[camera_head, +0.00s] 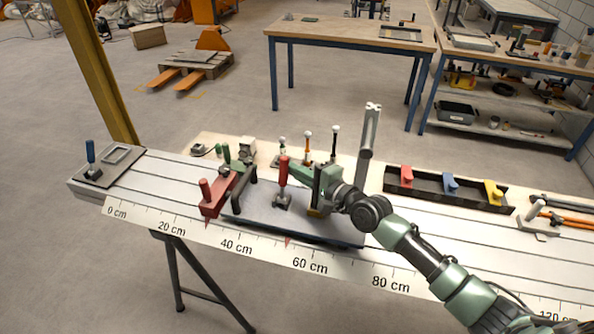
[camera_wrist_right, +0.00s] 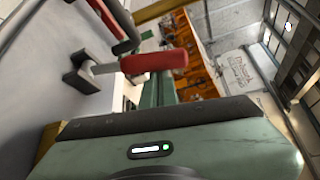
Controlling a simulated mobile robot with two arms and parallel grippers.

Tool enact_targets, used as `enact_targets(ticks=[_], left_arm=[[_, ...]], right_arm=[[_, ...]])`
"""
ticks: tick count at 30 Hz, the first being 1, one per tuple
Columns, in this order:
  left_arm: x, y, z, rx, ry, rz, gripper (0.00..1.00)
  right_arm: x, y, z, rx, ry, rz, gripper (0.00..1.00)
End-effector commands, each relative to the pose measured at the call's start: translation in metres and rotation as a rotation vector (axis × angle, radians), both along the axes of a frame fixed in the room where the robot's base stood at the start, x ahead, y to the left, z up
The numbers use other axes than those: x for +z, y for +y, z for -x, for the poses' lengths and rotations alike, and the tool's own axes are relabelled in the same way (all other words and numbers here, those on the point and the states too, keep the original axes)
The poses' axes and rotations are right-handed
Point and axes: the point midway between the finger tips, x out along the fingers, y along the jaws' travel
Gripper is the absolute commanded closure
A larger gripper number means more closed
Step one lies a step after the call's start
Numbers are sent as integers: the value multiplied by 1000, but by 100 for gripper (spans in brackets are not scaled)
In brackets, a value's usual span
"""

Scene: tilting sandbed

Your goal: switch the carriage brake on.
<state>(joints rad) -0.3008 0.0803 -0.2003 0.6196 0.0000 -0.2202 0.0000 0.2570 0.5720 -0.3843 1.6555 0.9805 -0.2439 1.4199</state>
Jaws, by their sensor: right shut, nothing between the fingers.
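A lever with a red handle (camera_head: 283,170) stands roughly upright on the dark grey carriage plate (camera_head: 262,219), its metal base on the plate. In the right wrist view this red handle (camera_wrist_right: 155,61) and its shaft cross just beyond my fingers. My right gripper (camera_head: 296,169) is shut and empty, right beside the red handle; I cannot tell whether they touch. Its green fingers also show in the right wrist view (camera_wrist_right: 157,92). A red bracket with a red knob (camera_head: 213,195) is at the carriage's left end. My left gripper is not in view.
The pale rail with a centimetre scale (camera_head: 170,231) runs below the carriage. A blue-handled lever (camera_head: 90,152) stands at its left end. Behind are small upright levers (camera_head: 307,143) and a grey post (camera_head: 369,140). A black tray (camera_head: 445,190) holds coloured pieces at right.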

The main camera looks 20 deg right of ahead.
Motion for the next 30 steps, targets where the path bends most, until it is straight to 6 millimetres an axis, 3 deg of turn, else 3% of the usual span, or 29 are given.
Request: enact_targets(ticks=[21, 30], left_arm=[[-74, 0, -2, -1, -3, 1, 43], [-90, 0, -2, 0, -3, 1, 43]], right_arm=[[-1, 30, 43, 3, -483, 327, 100], [0, 35, 51, 3, -580, 392, 100]])
